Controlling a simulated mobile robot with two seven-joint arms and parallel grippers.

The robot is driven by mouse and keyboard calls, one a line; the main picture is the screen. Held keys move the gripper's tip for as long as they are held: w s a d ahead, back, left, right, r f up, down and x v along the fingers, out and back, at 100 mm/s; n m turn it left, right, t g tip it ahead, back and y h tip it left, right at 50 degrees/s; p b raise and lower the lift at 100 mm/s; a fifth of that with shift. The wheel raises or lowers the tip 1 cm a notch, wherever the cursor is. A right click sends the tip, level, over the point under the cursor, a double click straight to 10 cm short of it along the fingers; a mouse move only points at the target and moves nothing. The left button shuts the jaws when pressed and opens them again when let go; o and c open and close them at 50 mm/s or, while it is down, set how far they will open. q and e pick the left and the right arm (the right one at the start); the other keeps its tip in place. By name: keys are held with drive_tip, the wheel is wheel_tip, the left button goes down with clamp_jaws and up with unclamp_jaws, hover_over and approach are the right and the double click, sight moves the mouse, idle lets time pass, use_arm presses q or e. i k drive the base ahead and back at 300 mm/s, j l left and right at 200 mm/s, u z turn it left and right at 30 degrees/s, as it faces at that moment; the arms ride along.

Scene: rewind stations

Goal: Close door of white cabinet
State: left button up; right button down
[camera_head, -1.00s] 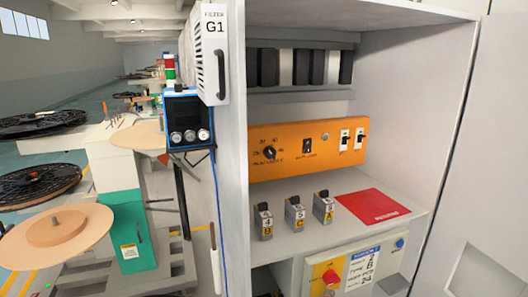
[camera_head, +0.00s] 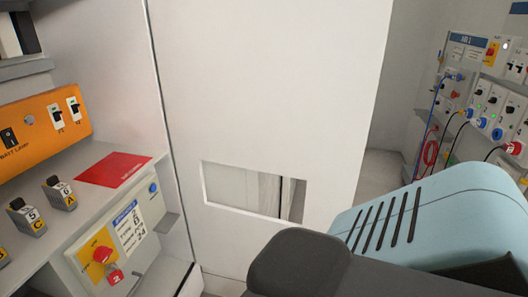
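The white cabinet (camera_head: 105,60) fills the left of the head view, its inside exposed. Its white door (camera_head: 270,90) stands open to the right of the cabinet's right wall. The door is a tall flat panel with a rectangular cutout (camera_head: 225,186) low down, through which a pale surface and a dark gap show. My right arm, light blue and dark grey, comes in at the lower right and covers the door's lower right part. I cannot tell whether it touches the door. No gripper fingers show, and my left arm is out of view.
Inside the cabinet are an orange switch panel (camera_head: 22,120), a red card (camera_head: 113,170), small numbered blocks (camera_head: 58,193) on a shelf, and a control box (camera_head: 125,238) below. A wall panel (camera_head: 490,115) with sockets and cables stands at the far right.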

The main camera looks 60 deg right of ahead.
sight(285, 88)
drive_tip(key=k, duration=0.9)
drive_tip(key=k+u, duration=0.25)
drive_tip(key=u, duration=0.9)
drive_tip(key=k+l, duration=0.1)
drive_tip(key=l, duration=0.45)
drive_tip(key=k+l, duration=0.1)
drive_tip(key=l, duration=0.45)
drive_tip(key=k+l, duration=0.1)
drive_tip(key=l, duration=0.45)
drive_tip(key=k+l, duration=0.1)
drive_tip(key=l, duration=0.4)
drive_tip(key=k+l, duration=0.1)
drive_tip(key=l, duration=0.45)
drive_tip(key=k+l, duration=0.15)
drive_tip(key=l, duration=0.4)
drive_tip(key=k+l, duration=0.1)
drive_tip(key=l, duration=0.45)
drive_tip(key=k+l, duration=0.1)
drive_tip(key=l, duration=0.45)
